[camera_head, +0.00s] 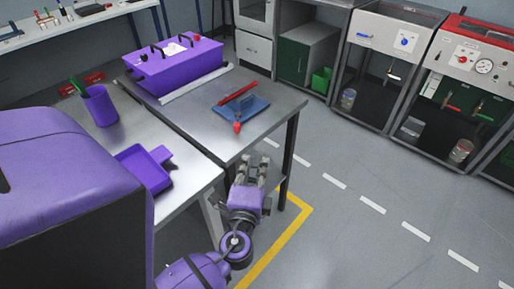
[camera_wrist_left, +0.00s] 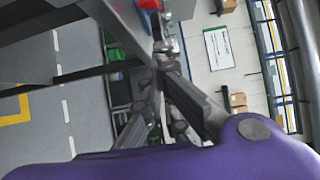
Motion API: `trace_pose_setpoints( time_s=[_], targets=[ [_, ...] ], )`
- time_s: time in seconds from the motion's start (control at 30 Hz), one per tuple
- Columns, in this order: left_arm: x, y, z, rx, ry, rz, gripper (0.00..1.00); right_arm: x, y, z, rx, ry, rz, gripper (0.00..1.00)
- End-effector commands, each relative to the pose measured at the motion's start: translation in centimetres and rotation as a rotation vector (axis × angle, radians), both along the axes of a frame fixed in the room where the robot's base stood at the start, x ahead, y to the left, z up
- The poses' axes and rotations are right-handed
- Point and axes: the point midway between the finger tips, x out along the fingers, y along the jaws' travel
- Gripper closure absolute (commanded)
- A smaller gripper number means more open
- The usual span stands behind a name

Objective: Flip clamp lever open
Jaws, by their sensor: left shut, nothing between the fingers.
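The clamp is a blue base plate (camera_head: 255,109) on the steel table, near its front edge. Its long red lever (camera_head: 238,93) lies slanted across the plate, and a red knob (camera_head: 237,127) hangs toward the near edge. My left gripper (camera_head: 255,163) is in front of the table edge, below and apart from the clamp. Its fingers are shut and empty. In the left wrist view the gripper (camera_wrist_left: 161,62) points toward a red part (camera_wrist_left: 149,4) at the top edge, probably the clamp's knob. The right gripper is out of view.
The steel table (camera_head: 200,130) has its front edge and a leg close to my left gripper. A purple toolbox (camera_head: 175,65) stands behind the clamp. A purple tray (camera_head: 143,170) and cup (camera_head: 101,105) are to the left. Open floor lies to the right.

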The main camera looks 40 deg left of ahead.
Motion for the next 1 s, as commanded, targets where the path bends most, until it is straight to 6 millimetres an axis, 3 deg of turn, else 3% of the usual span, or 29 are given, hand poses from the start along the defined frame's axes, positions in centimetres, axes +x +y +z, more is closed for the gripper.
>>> trace_pose_setpoints(
  time_s=[0.13, 0.23, 0.4, 0.5, 0.6, 0.8, 1.0],
  targets=[
    [3.2, -1.9, 0.7, -0.038, -0.066, -0.008, 1.0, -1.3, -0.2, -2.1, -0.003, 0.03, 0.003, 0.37],
    [7.0, -3.1, 1.1, -0.077, -0.132, 0.025, 1.0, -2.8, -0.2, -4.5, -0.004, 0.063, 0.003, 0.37],
    [12.3, -4.0, 1.8, -0.106, -0.187, 0.202, 1.0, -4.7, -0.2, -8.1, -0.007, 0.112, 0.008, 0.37],
    [13.8, -4.4, 1.9, -0.104, -0.173, 0.321, 1.0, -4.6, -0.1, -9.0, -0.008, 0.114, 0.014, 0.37],
    [14.0, -4.5, 1.4, -0.092, -0.125, 0.441, 1.0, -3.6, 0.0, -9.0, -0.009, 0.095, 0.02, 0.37],
    [11.4, -2.8, -0.1, -0.011, -0.009, 0.608, 1.0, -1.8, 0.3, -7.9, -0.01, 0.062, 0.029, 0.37],
    [11.9, -1.1, 0.0, 0.003, 0.004, 0.621, 1.0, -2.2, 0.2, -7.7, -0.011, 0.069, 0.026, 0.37]
  ],
)
